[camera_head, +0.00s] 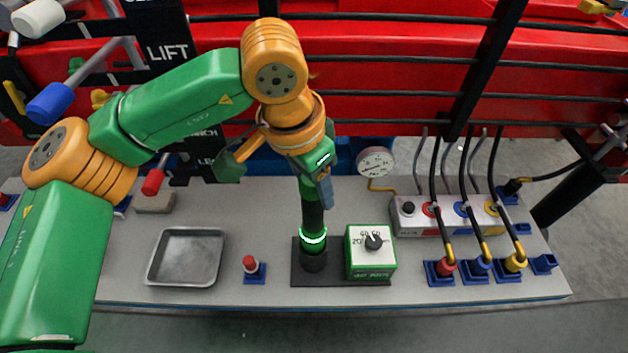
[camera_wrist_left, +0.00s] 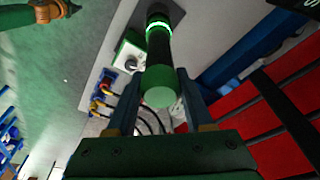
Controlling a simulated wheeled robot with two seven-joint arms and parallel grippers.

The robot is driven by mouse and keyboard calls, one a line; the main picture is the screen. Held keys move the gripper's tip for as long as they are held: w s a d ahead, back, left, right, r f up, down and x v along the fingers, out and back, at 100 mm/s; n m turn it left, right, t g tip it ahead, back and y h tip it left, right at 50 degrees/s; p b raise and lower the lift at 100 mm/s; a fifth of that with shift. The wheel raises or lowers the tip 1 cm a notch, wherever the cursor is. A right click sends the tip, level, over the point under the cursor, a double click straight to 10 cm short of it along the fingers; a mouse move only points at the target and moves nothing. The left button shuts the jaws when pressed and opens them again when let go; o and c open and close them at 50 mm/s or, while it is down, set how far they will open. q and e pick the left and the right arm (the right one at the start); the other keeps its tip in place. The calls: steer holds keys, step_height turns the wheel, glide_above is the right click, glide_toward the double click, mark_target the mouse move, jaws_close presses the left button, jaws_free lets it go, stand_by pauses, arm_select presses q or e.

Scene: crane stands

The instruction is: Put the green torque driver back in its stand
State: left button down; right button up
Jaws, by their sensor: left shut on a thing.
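The green torque driver (camera_head: 313,214) stands about upright, its dark shaft pointing down at the black stand (camera_head: 300,274) on the grey bench. A glowing green ring shows low on the shaft, just above the stand's cup. The lower end is hidden at the cup, so I cannot tell whether it is fully seated. My left gripper (camera_head: 321,188) is shut on the driver's upper part. In the left wrist view, the driver's round green end (camera_wrist_left: 160,96) lies between the two fingers (camera_wrist_left: 160,108). My right gripper is not in view.
A green-edged white dial box (camera_head: 370,263) stands just right of the driver. A metal tray (camera_head: 186,258) and a red-topped button (camera_head: 250,265) are left. A cable panel (camera_head: 420,228), colored plugs and a round gauge (camera_head: 375,162) are right. Red crane structure (camera_head: 380,55) rises behind.

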arm_select(q)
steer(key=shift+s+a+b+x, duration=0.1)
steer(key=shift+b+x, duration=0.55)
steer(key=shift+x, duration=0.1)
steer(key=shift+s+a+b+x, duration=0.1)
steer(key=shift+a+b+x, duration=0.05)
steer(key=shift+b+x, duration=0.55)
steer(key=shift+c, duration=1)
jaws_free()
steer(key=shift+s+f, duration=0.1)
steer(key=p+v, duration=0.4)
steer(key=v, duration=0.1)
